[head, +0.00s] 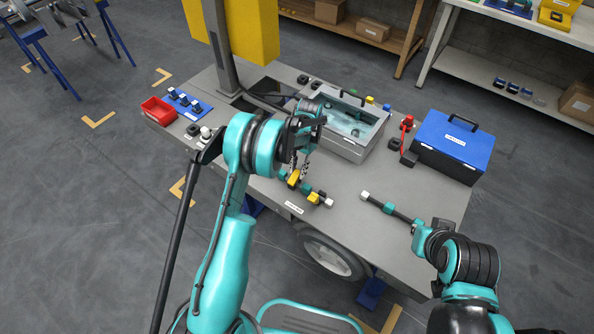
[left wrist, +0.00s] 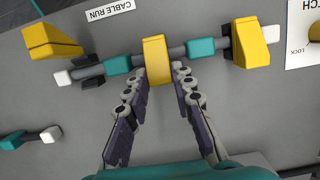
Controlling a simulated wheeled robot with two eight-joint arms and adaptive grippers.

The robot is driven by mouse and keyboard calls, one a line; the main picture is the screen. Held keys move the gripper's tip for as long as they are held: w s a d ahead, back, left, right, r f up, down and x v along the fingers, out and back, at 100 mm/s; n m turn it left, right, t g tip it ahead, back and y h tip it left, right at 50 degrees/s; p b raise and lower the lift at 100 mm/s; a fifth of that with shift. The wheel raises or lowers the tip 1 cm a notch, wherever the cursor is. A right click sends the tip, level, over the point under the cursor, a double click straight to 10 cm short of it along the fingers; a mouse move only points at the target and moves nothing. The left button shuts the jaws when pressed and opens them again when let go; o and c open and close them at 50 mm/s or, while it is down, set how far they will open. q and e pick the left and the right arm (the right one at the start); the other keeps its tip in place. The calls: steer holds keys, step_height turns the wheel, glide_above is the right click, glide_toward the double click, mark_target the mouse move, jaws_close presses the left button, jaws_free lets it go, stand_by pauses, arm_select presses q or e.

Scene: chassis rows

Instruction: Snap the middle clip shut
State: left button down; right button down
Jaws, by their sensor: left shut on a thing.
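The cable (left wrist: 85,72) with teal bands and a white end lies across the grey deck through a row of yellow clips. The middle clip (left wrist: 155,60) sits across the cable between two teal bands. My left gripper (left wrist: 163,82) is shut on this clip, one finger on each side. In the head view my left gripper (head: 300,165) is over the cable run, partly hidden by its own wrist. In the left wrist view, one end clip (left wrist: 52,40) stands beside the cable, its yellow lever raised; the other end clip (left wrist: 250,45) is over it. My right gripper (head: 418,232) is low at the deck's right.
A second dark cable (head: 390,209) with a white end lies near my right gripper. A grey open case (head: 350,148), a blue case (head: 455,145) and a red bin (head: 158,110) stand on the deck. The "CABLE RUN" label (left wrist: 110,10) is beside the clips.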

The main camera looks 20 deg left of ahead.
arm_select(q)
steer(key=shift+w+f+g, duration=0.1)
steer(key=shift+f+g, duration=0.05)
steer(key=shift+g, duration=0.15)
steer(key=c, duration=1.3)
jaws_free()
steer(key=v, duration=1.2)
steer(key=shift+d, duration=0.25)
